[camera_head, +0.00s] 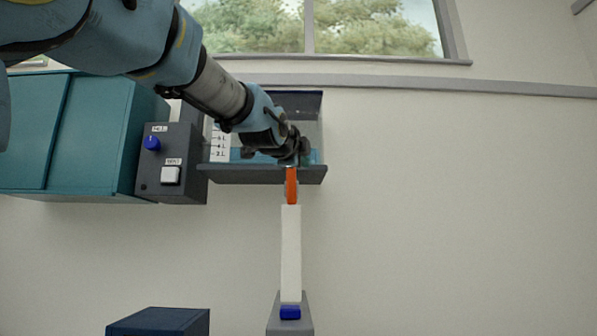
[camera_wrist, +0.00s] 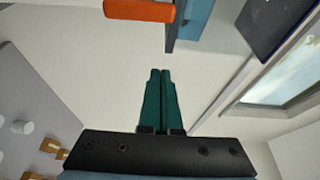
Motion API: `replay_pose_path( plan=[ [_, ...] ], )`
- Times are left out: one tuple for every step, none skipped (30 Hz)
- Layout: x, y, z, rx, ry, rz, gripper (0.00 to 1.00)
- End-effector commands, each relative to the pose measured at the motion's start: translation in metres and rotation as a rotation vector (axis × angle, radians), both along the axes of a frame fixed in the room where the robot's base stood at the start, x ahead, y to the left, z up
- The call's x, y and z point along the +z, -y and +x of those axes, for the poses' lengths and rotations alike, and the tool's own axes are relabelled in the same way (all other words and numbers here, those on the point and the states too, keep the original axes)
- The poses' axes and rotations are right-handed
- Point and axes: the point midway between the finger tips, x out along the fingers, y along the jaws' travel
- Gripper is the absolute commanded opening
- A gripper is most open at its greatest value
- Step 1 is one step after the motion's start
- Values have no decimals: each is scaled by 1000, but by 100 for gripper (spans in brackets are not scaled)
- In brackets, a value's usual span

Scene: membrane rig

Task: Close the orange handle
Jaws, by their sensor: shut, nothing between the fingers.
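The orange handle (camera_head: 291,185) sits just below the tank, at the top of a white vertical pipe (camera_head: 291,252). In the head view it appears as a narrow upright bar. In the wrist view the orange handle (camera_wrist: 139,10) lies across the top edge, ahead of my fingertips and slightly left, with a gap between them. My gripper (camera_head: 303,160) is in front of the tank, just above the handle in the picture. In the wrist view my gripper (camera_wrist: 160,72) shows its two green fingers closed together, with nothing between them.
The tank (camera_head: 310,174) has a dark frame and a level scale. A control box (camera_head: 152,186) with a blue knob (camera_head: 152,143) and white switch (camera_head: 170,175) stands left of it, beside a teal cabinet (camera_head: 80,135). A dark blue block (camera_head: 158,322) is low in view. The right wall is clear.

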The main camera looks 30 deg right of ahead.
Motion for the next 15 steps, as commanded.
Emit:
replay_pose_path(
  plan=[
    [-3,1,3,3,-2,1,0],
    [-4,2,4,2,-1,3,0],
    [-5,3,6,2,-3,3,0],
    [-5,5,7,2,-2,5,0],
    [-6,6,8,2,-4,4,0],
    [-5,8,10,3,-4,4,0],
    [-5,9,11,2,-2,5,0],
    [-6,10,13,3,-4,4,0],
    [-6,11,15,4,-5,2,0],
    [-5,11,17,5,-5,2,0],
    [-5,12,18,6,-6,1,0],
    [-4,13,20,7,-5,-2,0],
    [-4,14,21,6,-6,-3,0],
    [-6,17,22,1,-7,0,0],
    [-6,20,23,-2,-8,2,0]
  ],
)
